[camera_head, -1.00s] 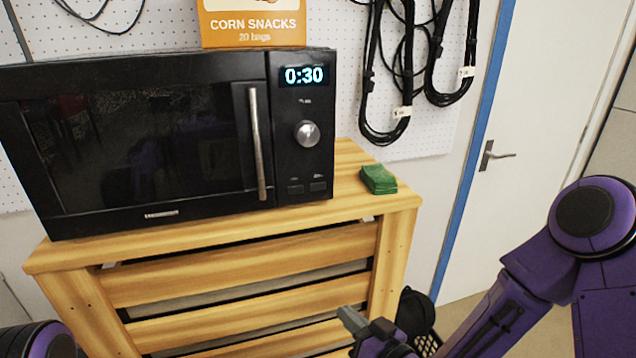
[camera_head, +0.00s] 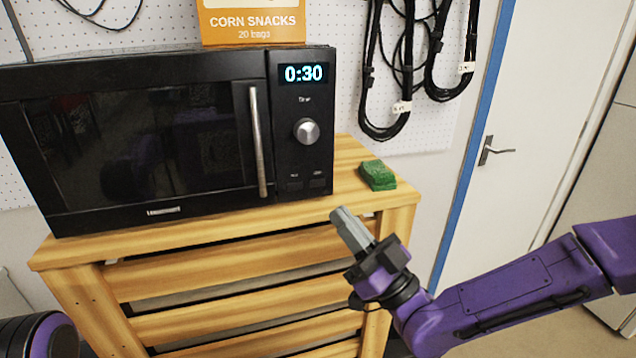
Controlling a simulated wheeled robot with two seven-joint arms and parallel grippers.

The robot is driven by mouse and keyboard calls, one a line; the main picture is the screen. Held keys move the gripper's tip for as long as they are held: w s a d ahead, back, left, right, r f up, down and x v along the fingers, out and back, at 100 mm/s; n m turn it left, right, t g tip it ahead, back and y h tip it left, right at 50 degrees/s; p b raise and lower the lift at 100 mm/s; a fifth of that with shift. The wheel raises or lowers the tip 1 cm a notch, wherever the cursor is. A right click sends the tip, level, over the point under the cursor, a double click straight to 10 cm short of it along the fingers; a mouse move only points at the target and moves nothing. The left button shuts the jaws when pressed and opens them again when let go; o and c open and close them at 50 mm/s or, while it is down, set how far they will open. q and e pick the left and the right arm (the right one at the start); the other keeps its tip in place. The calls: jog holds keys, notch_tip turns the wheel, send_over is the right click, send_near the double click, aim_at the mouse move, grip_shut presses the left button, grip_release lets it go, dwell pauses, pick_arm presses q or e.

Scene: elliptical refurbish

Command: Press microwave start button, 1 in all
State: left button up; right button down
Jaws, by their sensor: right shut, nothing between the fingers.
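The black microwave (camera_head: 150,140) stands on a wooden slatted table with its door closed. Its display (camera_head: 303,74) reads 0:30. A silver knob (camera_head: 306,131) sits below the display. Two small dark buttons (camera_head: 305,185) lie side by side at the bottom of the control panel; their labels are too small to read. My right gripper (camera_head: 340,216) is shut and empty, in front of the table's top edge, below and slightly right of the buttons and apart from the microwave. My left gripper is not in view; only a part of my left arm shows at the lower left.
Green sponges (camera_head: 378,175) lie there, right of the microwave. A corn snacks box (camera_head: 252,22) stands on the microwave. Black cables (camera_head: 400,70) hang on the pegboard. A white door (camera_head: 540,120) is at the right.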

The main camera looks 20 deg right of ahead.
aim_at(318, 183)
jog(key=shift+w+a, duration=0.2)
jog(key=shift+w, duration=3.8)
jog(key=shift+w+b, duration=0.35)
jog(key=shift+w, duration=0.05)
